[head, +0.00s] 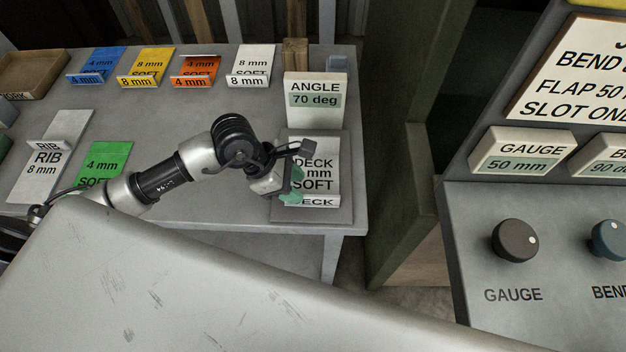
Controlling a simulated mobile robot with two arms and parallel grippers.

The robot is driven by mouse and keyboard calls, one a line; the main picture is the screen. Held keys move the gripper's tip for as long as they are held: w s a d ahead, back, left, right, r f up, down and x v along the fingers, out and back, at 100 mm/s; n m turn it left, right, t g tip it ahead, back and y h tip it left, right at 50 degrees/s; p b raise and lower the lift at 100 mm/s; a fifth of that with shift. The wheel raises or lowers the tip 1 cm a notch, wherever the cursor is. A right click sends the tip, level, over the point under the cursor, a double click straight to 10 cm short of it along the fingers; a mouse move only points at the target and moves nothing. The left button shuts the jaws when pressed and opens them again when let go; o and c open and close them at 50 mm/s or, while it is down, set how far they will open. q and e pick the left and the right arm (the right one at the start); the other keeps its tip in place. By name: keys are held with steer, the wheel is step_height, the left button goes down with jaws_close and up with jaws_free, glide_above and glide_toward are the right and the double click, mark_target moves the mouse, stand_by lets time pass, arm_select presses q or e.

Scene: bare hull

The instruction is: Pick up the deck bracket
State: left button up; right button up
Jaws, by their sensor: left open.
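My left gripper (292,187) is at the bracket's left edge, with green fingertips. It is open. It covers part of the bracket's lettering, and I cannot tell whether the fingers touch it. My right gripper is not in view.
The angle display (316,100) reads "70 deg" just behind the bracket. Blue, yellow, orange and white bent pieces line the table's (215,105) back. A green piece (104,163) and a rib piece (52,150) lie left. A control console (540,240) stands right.

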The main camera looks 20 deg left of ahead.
mark_target(311, 195)
arm_select(q)
steer(key=p+x, duration=0.1)
steer(key=x, duration=0.1)
steer(key=p+x, duration=0.1)
steer(key=x, duration=0.2)
steer(key=shift+w+d, duration=0.1)
steer(key=shift+d, duration=0.45)
steer(key=shift+f, duration=0.25)
jaws_close()
steer(key=shift+r, duration=0.15)
